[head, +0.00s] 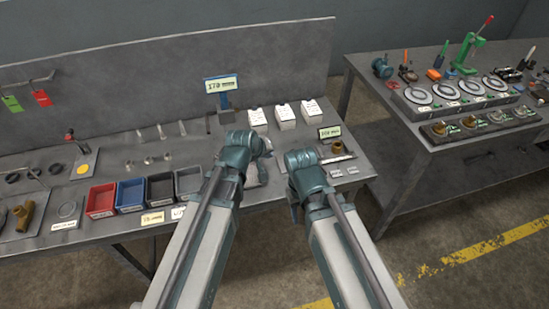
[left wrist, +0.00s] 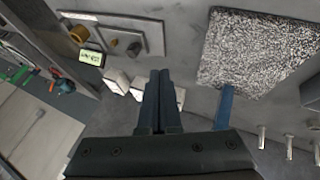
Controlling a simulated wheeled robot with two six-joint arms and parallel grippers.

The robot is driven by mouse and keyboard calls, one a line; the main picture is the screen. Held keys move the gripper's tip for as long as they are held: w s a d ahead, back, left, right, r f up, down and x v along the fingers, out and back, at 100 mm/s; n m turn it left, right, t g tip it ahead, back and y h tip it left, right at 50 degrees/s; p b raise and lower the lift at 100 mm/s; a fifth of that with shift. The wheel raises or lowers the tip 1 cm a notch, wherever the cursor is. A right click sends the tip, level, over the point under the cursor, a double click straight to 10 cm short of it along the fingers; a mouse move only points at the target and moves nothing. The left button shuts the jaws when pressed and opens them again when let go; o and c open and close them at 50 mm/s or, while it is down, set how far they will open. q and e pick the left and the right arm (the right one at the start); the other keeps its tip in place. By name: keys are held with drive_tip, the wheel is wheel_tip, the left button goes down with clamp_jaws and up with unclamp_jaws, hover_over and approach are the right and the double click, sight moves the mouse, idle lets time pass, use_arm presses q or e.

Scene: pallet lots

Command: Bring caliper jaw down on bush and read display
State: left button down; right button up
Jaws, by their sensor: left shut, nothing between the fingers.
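A small lit display (head: 330,132) stands at the right end of the near bench; its digits are too small to read surely. It also shows in the left wrist view (left wrist: 91,58). Beside it a brass-coloured bush (head: 337,148) sits by a grey plate, also seen in the left wrist view (left wrist: 79,34). A caliper jaw cannot be told apart for certain. My left gripper (left wrist: 160,80) is shut and empty, above the bench and apart from the bush and display. My right gripper is mostly hidden behind its own arm in the head view.
White boxes (head: 285,117) stand at the back. Coloured bins (head: 101,199) line the front left. A second bench (head: 480,140) is at right.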

use_arm(q)
drive_tip(key=b, duration=0.7)
approach(285, 154)
drive_tip(key=f, duration=0.1)
drive_tip(key=s+f, duration=0.1)
drive_tip(key=a+f, duration=0.1)
drive_tip(key=shift+s+a, duration=0.1)
drive_tip(key=shift+s, duration=0.2)
drive_tip(key=d, duration=0.1)
drive_tip(key=w, duration=0.1)
drive_tip(key=d, duration=0.1)
drive_tip(key=shift+w+d+r+p, duration=0.25)
drive_tip(key=shift+d+r+p, duration=0.05)
drive_tip(key=shift+d+r, duration=0.05)
drive_tip(key=shift+w+d, duration=0.15)
drive_tip(key=shift+d, duration=0.25)
